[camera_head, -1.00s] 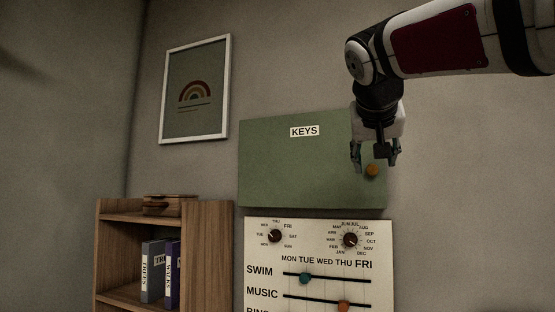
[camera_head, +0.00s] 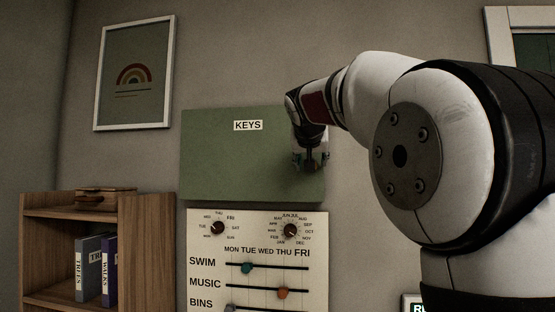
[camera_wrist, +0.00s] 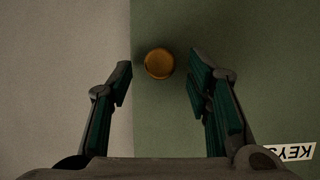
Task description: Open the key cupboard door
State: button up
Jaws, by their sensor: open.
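The key cupboard (camera_head: 225,165) is a flat green box on the wall with a white KEYS label (camera_head: 248,125). Its door looks shut. My gripper (camera_head: 310,166) is in front of the door's right part and covers the knob in the head view. In the wrist view the round orange knob (camera_wrist: 159,63) shows between the open fingers of my gripper (camera_wrist: 160,82), nearer the far ends of the fingers. Neither finger seems to touch it. The KEYS label (camera_wrist: 287,152) appears upside down at the lower right there.
A white board with dials and sliders (camera_head: 205,255) hangs just below the cupboard. A wooden shelf (camera_head: 150,240) with binders stands at the lower left. A framed rainbow picture (camera_head: 134,75) hangs at the upper left. Bare wall lies right of the cupboard (camera_wrist: 65,60).

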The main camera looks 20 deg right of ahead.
jog(key=shift+x, duration=0.85)
grip_shut()
jog(key=shift+a, duration=0.1)
